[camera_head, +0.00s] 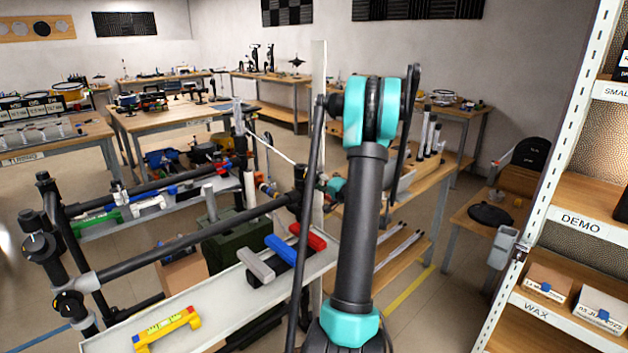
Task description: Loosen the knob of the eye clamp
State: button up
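A black tube frame stands at the left, with dark clamps at its joints. One clamp (70,303) with a round knob sits at the lower left, and another round-faced clamp (40,246) sits above it. A further dark joint (299,201) holds the long tube near the middle. I cannot tell which of these is the eye clamp. My arm rises through the middle and bends at a teal elbow. A small teal part, seemingly my wrist, shows behind it near the middle joint. My gripper's fingers cannot be made out there, and my arm hides part of that area.
A pale tray (222,303) below the tube holds a yellow level (167,329) and grey, blue and red handled pieces. A white shelf rack (548,190) with boxes stands close on the right. Workbenches stand behind. Some floor shows between my arm and the rack.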

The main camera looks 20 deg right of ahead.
jog(key=shift+d, duration=0.1)
jog(key=shift+s+d, duration=0.15)
jog(key=shift+s, duration=0.15)
jog(key=v, duration=1.1)
jog(key=shift+s+r, duration=0.1)
jog(key=s+a+f+n+g, duration=0.2)
jog(key=s+a+f+g, duration=0.15)
jog(key=a, duration=0.65)
jog(key=s+a+f+n+g, duration=0.25)
jog(key=a+g, duration=0.25)
jog(key=a, duration=0.6)
jog(key=s+a+f+n+g+h, duration=0.1)
jog(key=s+f+h, duration=0.1)
jog(key=s, duration=0.4)
jog(key=s+a+f+n+g+h, duration=0.1)
jog(key=s+f+n+g+h, duration=0.1)
jog(key=s, duration=0.5)
jog(key=s+a+f+n+g+h, duration=0.1)
jog(key=s+a+f+n+h, duration=0.1)
jog(key=s, duration=0.4)
jog(key=shift+s+a+f, duration=0.15)
jog(key=shift+s+f, duration=0.1)
jog(key=shift+s, duration=0.05)
